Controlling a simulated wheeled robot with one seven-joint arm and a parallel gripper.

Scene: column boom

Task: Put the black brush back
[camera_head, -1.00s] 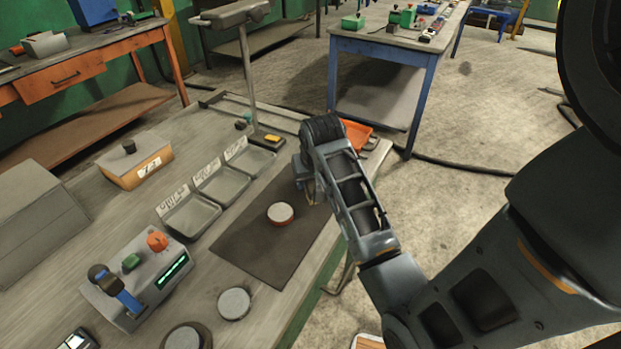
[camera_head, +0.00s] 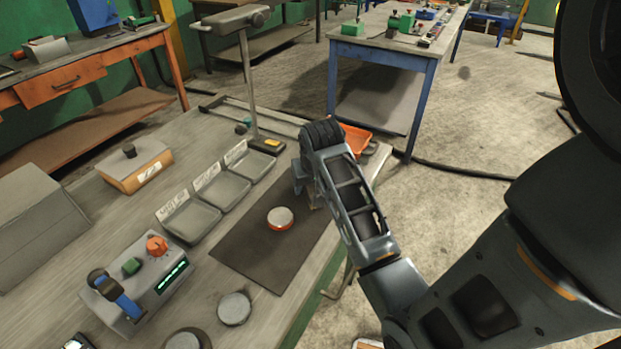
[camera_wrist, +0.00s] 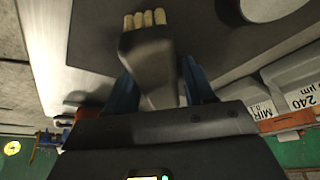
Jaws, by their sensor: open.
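The brush (camera_wrist: 150,60) is a dark grey-black body with several pale tufts at its far end. In the wrist view it lies between the two blue fingers of my gripper (camera_wrist: 160,82). The fingers are apart, and I cannot tell whether either touches it. In the head view my gripper (camera_head: 307,188) is low over the right part of the dark mat (camera_head: 250,248). There, the brush is mostly hidden by my wrist, and I cannot tell whether it rests on the mat.
A round orange-rimmed puck (camera_head: 280,218) sits on the mat. Grey labelled trays (camera_head: 190,222) stand left of it. An orange tray (camera_head: 355,138) and a post (camera_head: 247,85) stand behind. A control box (camera_head: 140,285) is front left. The table's right edge is close to my arm.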

